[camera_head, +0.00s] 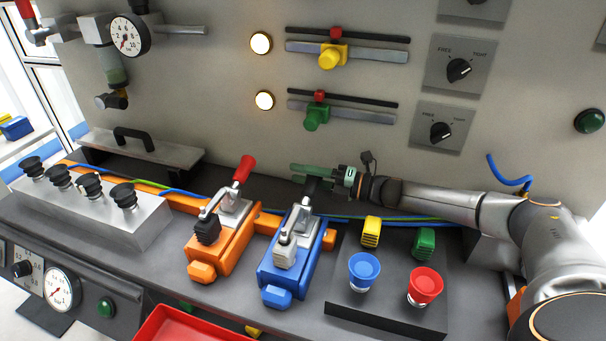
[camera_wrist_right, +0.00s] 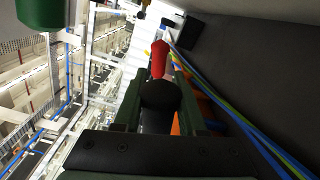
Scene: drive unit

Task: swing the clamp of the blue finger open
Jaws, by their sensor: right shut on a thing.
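The blue finger (camera_head: 293,262) is a blue block on the bench, right of the orange one. Its metal toggle clamp (camera_head: 303,220) sits on top, with the grey pad (camera_head: 284,254) down over the front part. Its lever rises toward a black handle (camera_head: 311,188). My right gripper (camera_head: 301,173) reaches in from the right and is shut on this handle. In the right wrist view, the black handle (camera_wrist_right: 160,93) is between the dark green fingers, its lower part hidden by the gripper. My left gripper is not in view.
The orange finger (camera_head: 222,246) with a red-handled clamp (camera_head: 243,168) stands close on the left. Blue (camera_head: 364,270) and red (camera_head: 425,284) buttons are to the right. Cables run behind. The panel wall with sliders (camera_head: 345,52) rises behind; a red tray (camera_head: 180,325) is in front.

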